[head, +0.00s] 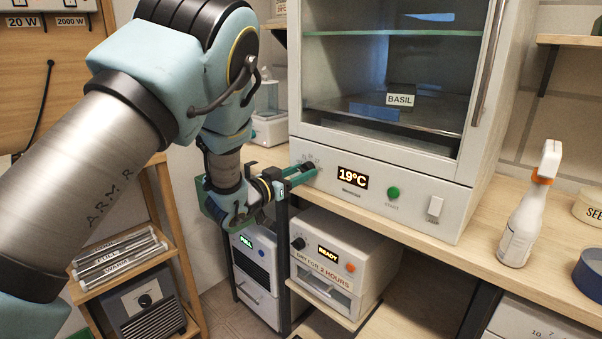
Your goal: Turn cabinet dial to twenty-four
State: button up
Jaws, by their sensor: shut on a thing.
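The white cabinet (371,192) with a glass front stands on the wooden counter. Its display (353,177) reads 19°C. A green button (393,193) and a white switch (434,208) sit to the right of the display. My gripper (305,174) reaches in from the left, with its green fingers shut on the dial at the left end of the cabinet's front panel. The fingers hide most of the dial. Small scale marks show just above it, too small to read, and I cannot see where the pointer stands.
A white spray bottle (525,205) stands on the counter to the right. Below the counter, a white dryer box (340,262) shows READY, and a grey unit (255,270) shows FULL. A wooden rack (165,262) stands at the lower left.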

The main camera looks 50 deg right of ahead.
grip_shut()
jog(key=shift+f+b, duration=0.1)
jog(key=shift+b, duration=0.25)
jog(key=m+b, duration=1.5)
jog(key=b, duration=0.4)
jog(key=shift+m, duration=0.4)
jog(key=o, duration=0.7)
grip_release()
